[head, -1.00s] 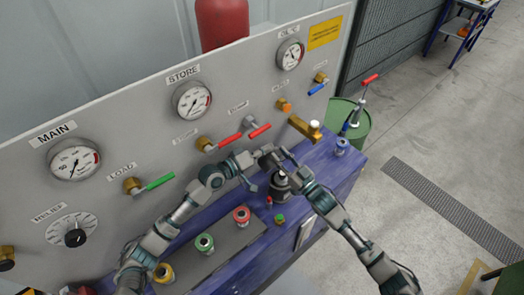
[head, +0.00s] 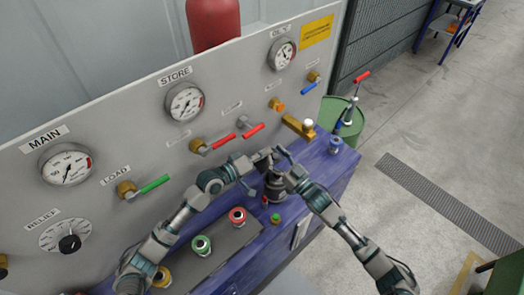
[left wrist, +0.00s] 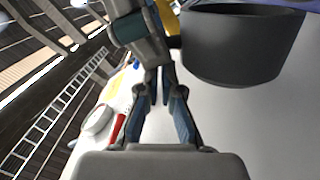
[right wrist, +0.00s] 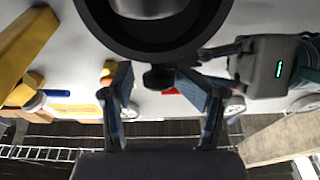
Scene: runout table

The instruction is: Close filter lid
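The filter looks like a dark grey canister (head: 275,187) on the blue bench; its top is largely hidden by my grippers, so I cannot tell the lid's angle. In the left wrist view a dark round body (left wrist: 240,45) fills the upper right. In the right wrist view a dark ring-shaped part (right wrist: 95,25) is at the top, with a small dark knob (right wrist: 158,77) below it. My right gripper (head: 268,155) is above the canister, its fingers apart around the knob's sides. My left gripper (head: 249,184) is just left of the canister, fingers slightly apart and empty.
A panel with gauges (head: 66,164) and red-handled valves (head: 223,141) stands behind. A brass fitting (head: 296,126) is behind right. A green drum (head: 350,125) and open floor lie right.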

